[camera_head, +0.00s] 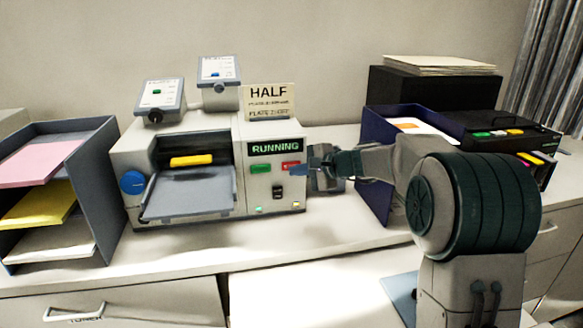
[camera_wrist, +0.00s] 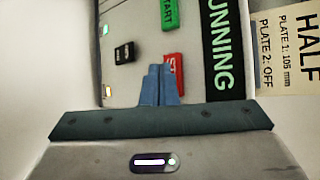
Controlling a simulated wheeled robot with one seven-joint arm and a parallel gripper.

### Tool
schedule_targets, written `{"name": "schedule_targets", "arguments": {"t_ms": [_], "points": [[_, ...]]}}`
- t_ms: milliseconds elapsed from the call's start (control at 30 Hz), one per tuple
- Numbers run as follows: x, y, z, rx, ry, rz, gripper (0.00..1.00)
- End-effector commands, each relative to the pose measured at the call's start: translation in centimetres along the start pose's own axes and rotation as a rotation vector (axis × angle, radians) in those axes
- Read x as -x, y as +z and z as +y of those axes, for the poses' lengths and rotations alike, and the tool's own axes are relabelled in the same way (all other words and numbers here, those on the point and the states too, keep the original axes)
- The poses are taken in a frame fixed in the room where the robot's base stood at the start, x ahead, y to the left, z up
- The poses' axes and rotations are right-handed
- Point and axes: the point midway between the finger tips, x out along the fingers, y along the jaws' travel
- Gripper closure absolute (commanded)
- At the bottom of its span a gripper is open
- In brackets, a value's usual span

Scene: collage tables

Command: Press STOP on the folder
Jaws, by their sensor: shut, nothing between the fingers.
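The folder (camera_head: 190,140) is a pale grey machine in the middle of the counter. Its display (camera_head: 275,148) reads RUNNING. Below the display are a green START button (camera_head: 261,168) and a red STOP button (camera_head: 291,166). My gripper (camera_head: 300,170) is shut and empty, with its blue fingertips at the STOP button from the right. In the wrist view the fingertips (camera_wrist: 160,70) overlap the lower-left side of the red STOP button (camera_wrist: 175,66) and hide part of it. I cannot tell if they touch it. The START button (camera_wrist: 169,15) stands clear above.
A black switch (camera_head: 278,192) and small lights sit below the buttons. A HALF sign (camera_head: 269,101) stands on the folder. A paper rack (camera_head: 108,185) is at left. A dark blue tray (camera_head: 374,160) and a black device (camera_head: 510,133) are at right, behind my arm.

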Motion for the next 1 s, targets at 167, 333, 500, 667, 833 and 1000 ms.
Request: {"name": "schedule_targets", "arguments": {"t_ms": [167, 333, 500, 667, 833, 1000], "points": [[-0.12, -0.08, -0.11, 0.0, 0.0, 0.0, 1.0], [-0.12, -0.08, -0.1, 0.0, 0.0, 0.0, 1.0], [-0.19, -0.13, -0.15, 0.001, 0.0, 0.0, 1.0], [-0.32, -0.22, -0.23, 0.001, 0.001, 0.0, 1.0], [-0.47, -0.33, -0.34, 0.001, 0.001, 0.0, 1.0], [-0.62, -0.44, -0.45, 0.001, 0.001, 0.0, 1.0]]}}
